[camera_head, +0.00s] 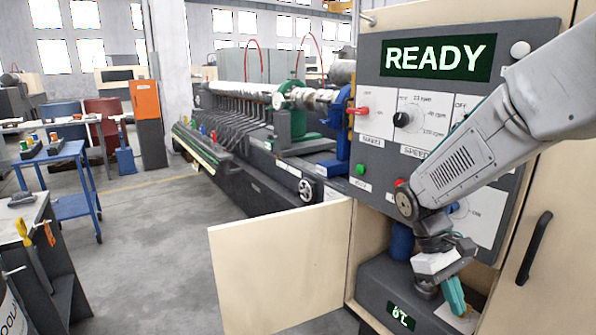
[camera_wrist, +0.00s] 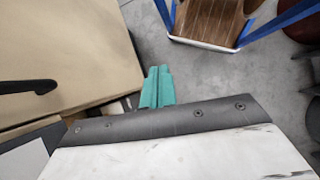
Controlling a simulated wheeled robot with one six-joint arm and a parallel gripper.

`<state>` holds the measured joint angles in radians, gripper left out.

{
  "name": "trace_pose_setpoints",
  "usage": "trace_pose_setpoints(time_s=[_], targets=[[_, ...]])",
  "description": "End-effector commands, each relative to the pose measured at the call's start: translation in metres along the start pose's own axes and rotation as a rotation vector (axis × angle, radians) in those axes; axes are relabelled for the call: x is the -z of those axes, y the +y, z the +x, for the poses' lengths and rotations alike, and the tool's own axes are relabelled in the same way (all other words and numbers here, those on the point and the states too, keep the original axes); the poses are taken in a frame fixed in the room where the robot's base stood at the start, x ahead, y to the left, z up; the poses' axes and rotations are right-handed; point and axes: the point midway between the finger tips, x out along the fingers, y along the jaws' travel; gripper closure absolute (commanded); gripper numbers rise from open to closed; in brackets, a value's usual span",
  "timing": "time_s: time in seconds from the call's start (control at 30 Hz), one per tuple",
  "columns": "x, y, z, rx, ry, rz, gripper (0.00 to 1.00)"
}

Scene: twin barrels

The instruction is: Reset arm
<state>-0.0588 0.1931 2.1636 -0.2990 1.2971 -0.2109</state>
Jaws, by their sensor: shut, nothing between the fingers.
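My gripper (camera_head: 454,296) has teal fingers and hangs at the end of my arm at the lower right of the head view. It is in front of the grey unit (camera_head: 375,283) inside the open cabinet under the control panel. The fingers are shut together and hold nothing. In the wrist view my gripper (camera_wrist: 157,86) shows as two teal fingers side by side at the middle.
The control panel (camera_head: 380,75) reads READY, and my forearm covers part of it. The open cabinet door (camera_head: 280,268) sticks out to the left. A closed door with a black handle (camera_head: 534,248) is at right. Floor (camera_head: 165,255) is clear at left of the open door.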

Motion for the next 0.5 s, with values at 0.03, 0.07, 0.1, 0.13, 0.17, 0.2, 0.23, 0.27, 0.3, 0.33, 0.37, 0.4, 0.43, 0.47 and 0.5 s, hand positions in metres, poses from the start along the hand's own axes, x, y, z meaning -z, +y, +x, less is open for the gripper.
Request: trace_pose_setpoints(time_s=[0.03,0.07,0.1,0.13,0.17,0.2,0.23,0.27,0.3,0.33,0.37,0.4,0.43,0.47,0.5], targets=[[-0.018,-0.008,-0.006,0.019,0.043,0.050,1.00],[-0.026,-0.013,-0.008,0.033,0.066,0.081,1.00],[-0.038,-0.020,-0.011,0.051,0.096,0.120,1.00],[-0.047,-0.025,-0.012,0.064,0.117,0.148,1.00],[-0.055,-0.031,-0.013,0.079,0.140,0.175,1.00],[-0.066,-0.037,-0.015,0.096,0.170,0.209,1.00],[-0.074,-0.043,-0.015,0.110,0.192,0.232,1.00],[-0.081,-0.048,-0.016,0.123,0.214,0.256,1.00],[-0.091,-0.054,-0.017,0.139,0.244,0.283,1.00],[-0.099,-0.059,-0.017,0.152,0.266,0.303,1.00],[-0.106,-0.064,-0.017,0.164,0.288,0.320,1.00],[-0.115,-0.070,-0.016,0.179,0.317,0.340,1.00],[-0.122,-0.074,-0.016,0.189,0.340,0.354,1.00],[-0.129,-0.078,-0.016,0.198,0.364,0.365,1.00],[-0.137,-0.084,-0.015,0.208,0.394,0.375,1.00]])
